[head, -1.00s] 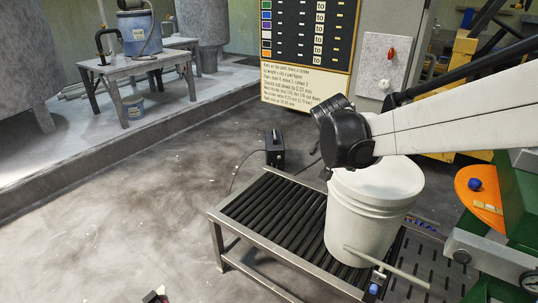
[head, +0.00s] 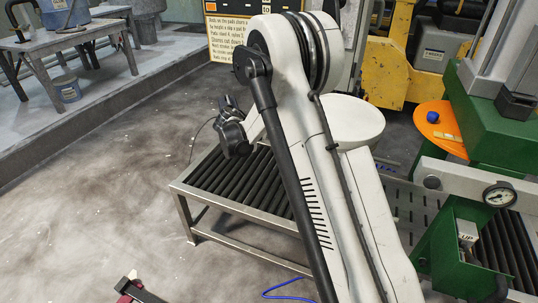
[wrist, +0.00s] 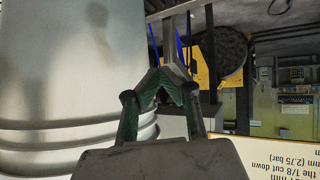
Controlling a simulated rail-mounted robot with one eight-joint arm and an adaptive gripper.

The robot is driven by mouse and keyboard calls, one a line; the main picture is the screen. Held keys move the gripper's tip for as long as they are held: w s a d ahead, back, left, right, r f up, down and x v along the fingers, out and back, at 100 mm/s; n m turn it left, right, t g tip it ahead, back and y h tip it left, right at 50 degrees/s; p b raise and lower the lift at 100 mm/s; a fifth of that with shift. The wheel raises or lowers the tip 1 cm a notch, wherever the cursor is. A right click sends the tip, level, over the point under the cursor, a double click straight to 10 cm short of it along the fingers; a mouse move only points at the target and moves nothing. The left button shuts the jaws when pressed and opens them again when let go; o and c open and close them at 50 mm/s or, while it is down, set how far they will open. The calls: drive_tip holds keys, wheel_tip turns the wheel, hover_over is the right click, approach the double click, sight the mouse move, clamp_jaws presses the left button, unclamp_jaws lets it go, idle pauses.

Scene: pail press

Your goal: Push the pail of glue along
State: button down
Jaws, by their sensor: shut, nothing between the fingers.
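The pail (head: 352,118) is white and stands upright on the roller conveyor. In the head view my arm hides most of its body, and its round top shows. My gripper (head: 230,125) is left of the pail, over the far side of the conveyor (head: 182,190); its fingers are hard to make out there. In the wrist view the dark green fingers of my gripper (wrist: 172,74) meet and hold nothing. The pail's ribbed wall (wrist: 65,65) fills the left of that view, beside the fingers. I cannot tell whether they touch it.
A green press (head: 505,120) with a pressure gauge (head: 498,196) stands right of the conveyor. An orange disc (head: 440,120) is beside it. A perforated plate (head: 409,212) lies between rollers and press. Floor to the left is mostly clear; a blue hose (head: 283,288) lies in front.

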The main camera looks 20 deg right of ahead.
drive_tip(key=f+b, duration=0.1)
drive_tip(key=f, duration=0.4)
drive_tip(key=d+f+m+h+b, duration=0.1)
drive_tip(key=f, duration=0.4)
drive_tip(key=d+f+m+b, duration=0.1)
drive_tip(key=f, duration=0.4)
drive_tip(key=shift+w+d+f+h, duration=0.15)
drive_tip(key=shift+d+f+h, duration=0.05)
drive_tip(key=shift+h, duration=0.1)
drive_tip(key=shift+s+d+r, duration=0.2)
drive_tip(key=shift+s+d, duration=0.4)
drive_tip(key=shift+g, duration=0.3)
drive_tip(key=shift+s+d+b, duration=0.6)
drive_tip(key=shift+s+d, duration=0.75)
drive_tip(key=shift+s, duration=0.15)
drive_tip(key=shift+s+d, duration=0.6)
drive_tip(key=shift+d, duration=0.15)
drive_tip(key=shift+s+d+b, duration=0.8)
drive_tip(key=shift+s+d, duration=1.15)
drive_tip(key=shift+d, duration=0.1)
drive_tip(key=shift+s+d, duration=0.1)
drive_tip(key=shift+s, duration=0.05)
